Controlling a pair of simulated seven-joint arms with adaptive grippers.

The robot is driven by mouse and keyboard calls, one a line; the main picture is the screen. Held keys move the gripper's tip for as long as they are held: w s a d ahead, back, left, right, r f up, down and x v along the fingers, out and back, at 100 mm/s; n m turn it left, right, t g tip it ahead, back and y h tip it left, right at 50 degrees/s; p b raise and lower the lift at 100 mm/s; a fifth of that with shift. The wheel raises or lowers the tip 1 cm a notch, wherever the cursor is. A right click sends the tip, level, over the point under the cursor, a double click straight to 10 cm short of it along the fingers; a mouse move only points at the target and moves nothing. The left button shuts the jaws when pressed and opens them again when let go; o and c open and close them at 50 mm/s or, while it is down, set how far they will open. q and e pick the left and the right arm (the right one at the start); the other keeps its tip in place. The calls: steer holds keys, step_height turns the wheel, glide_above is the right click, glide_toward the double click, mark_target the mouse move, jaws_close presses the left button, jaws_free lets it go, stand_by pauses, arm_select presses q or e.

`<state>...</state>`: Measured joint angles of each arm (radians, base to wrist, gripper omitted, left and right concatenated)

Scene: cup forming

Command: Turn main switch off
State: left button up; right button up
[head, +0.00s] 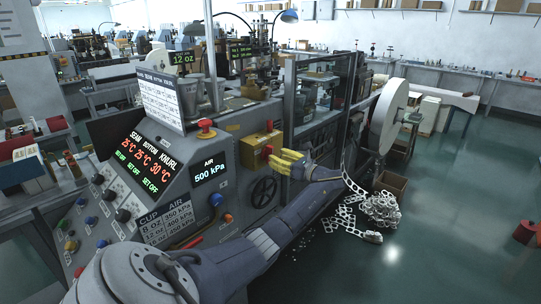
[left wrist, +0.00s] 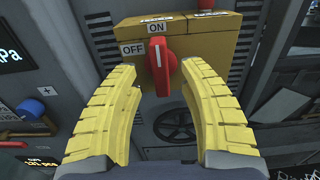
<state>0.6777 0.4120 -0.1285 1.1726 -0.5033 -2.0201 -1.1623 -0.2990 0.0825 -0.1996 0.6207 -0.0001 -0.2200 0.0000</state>
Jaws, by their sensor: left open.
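The main switch is a red rotary handle (left wrist: 163,66) on a yellow box (left wrist: 205,45) on the machine's front. Its white mark points up toward the ON label (left wrist: 155,28); the OFF label (left wrist: 132,48) is to its left. In the head view the yellow box (head: 252,150) and the red handle (head: 267,150) show just left of my left gripper (head: 281,160). In the left wrist view the yellow fingers of my left gripper (left wrist: 160,72) are open, one on each side of the handle, with gaps visible. My right gripper is not in view.
Left of the switch is a sloped control panel (head: 150,165) with displays, knobs and a red button (head: 206,125). A black handwheel (head: 264,190) is below the switch.

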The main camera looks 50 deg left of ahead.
mark_target(270, 154)
arm_select(q)
steer(key=shift+s+a, duration=0.15)
steer(key=shift+a, duration=0.95)
steer(key=shift+s+a, duration=0.1)
steer(key=shift+a, duration=0.95)
jaws_close()
